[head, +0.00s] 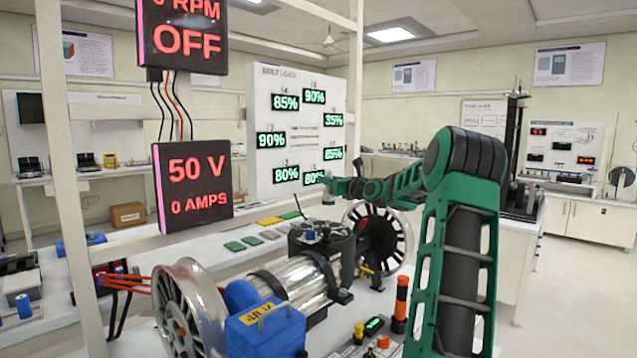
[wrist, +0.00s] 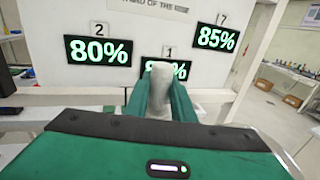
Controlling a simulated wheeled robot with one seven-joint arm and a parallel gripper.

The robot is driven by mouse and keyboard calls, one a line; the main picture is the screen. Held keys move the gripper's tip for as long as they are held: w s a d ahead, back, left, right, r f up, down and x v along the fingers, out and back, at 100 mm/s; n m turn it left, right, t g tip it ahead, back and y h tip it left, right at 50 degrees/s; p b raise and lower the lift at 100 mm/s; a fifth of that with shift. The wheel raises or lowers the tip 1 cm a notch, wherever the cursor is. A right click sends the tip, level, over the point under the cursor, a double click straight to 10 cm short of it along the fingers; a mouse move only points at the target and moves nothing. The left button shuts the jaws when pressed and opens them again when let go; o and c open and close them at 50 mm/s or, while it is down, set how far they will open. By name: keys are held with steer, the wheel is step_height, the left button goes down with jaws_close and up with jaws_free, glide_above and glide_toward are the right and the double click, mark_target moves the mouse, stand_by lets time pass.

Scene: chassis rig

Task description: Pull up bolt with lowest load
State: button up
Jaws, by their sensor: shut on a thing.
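The white bolt load board (head: 262,170) stands behind the bench with several green percentage displays. The lowest I can read is the 35% display (head: 333,120) at its upper right; others read 80% to 90%. My gripper (head: 327,186) is in front of the board's lower right part, above the bench. In the wrist view its two green fingers are shut on a pale grey cylindrical piece (wrist: 160,92), which partly covers the display numbered 1. Displays 2 (wrist: 98,51) and 7 (wrist: 217,37) read 80% and 85%. I cannot make out individual bolts on the rig.
A chassis rig with spoked wheels (head: 190,310), a black round housing (head: 320,245) and a blue 48 V box (head: 262,325) lies below my arm. A 50 V, 0 AMPS panel (head: 190,185) hangs left on a white frame. The floor at right is clear.

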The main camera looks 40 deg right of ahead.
mark_target(332, 201)
steer(key=shift+w, duration=0.2)
steer(key=shift+s, duration=0.1)
steer(key=shift+f, duration=2.6)
steer(key=shift+s+f, duration=0.15)
steer(key=shift+f, duration=1.05)
stand_by(0.5)
jaws_close()
steer(key=shift+r, duration=3.75)
